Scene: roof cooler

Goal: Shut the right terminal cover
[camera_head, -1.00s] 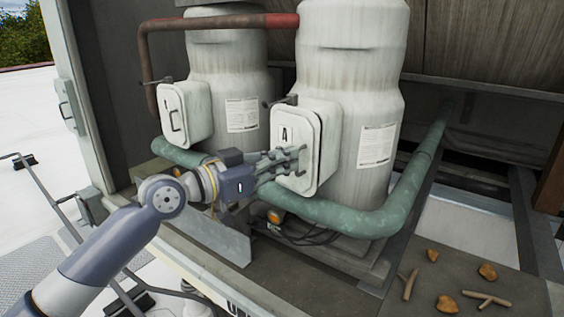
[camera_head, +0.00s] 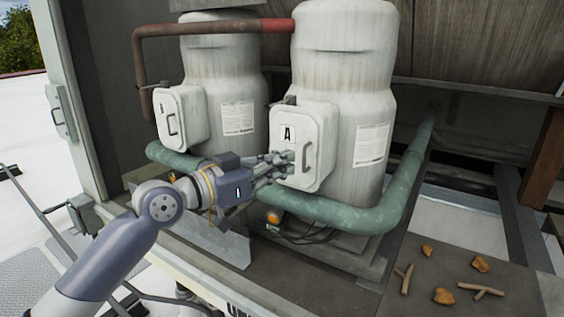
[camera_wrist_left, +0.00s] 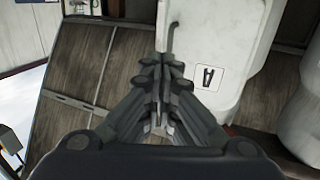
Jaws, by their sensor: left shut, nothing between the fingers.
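The right terminal cover (camera_head: 314,132) is a pale, rounded box lid marked "A" with a bar handle, on the front of the right tank (camera_head: 353,90). It looks nearly square to its housing; I cannot tell whether its rim is flush. My left gripper (camera_head: 288,163) is shut and empty, its fingertips at the lower face of the cover, left of the handle. They hide part of that face, and contact is unclear. In the left wrist view the cover (camera_wrist_left: 228,50) lies beyond and right of the shut fingers (camera_wrist_left: 162,62). My right gripper is not in view.
A similar cover (camera_head: 188,120) with a handle is on the left tank (camera_head: 222,65). A green pipe (camera_head: 340,214) runs below the tanks and up at the right. Leaves and twigs (camera_head: 443,295) lie on the deck at the lower right. The cabinet door (camera_head: 68,80) stands at the left.

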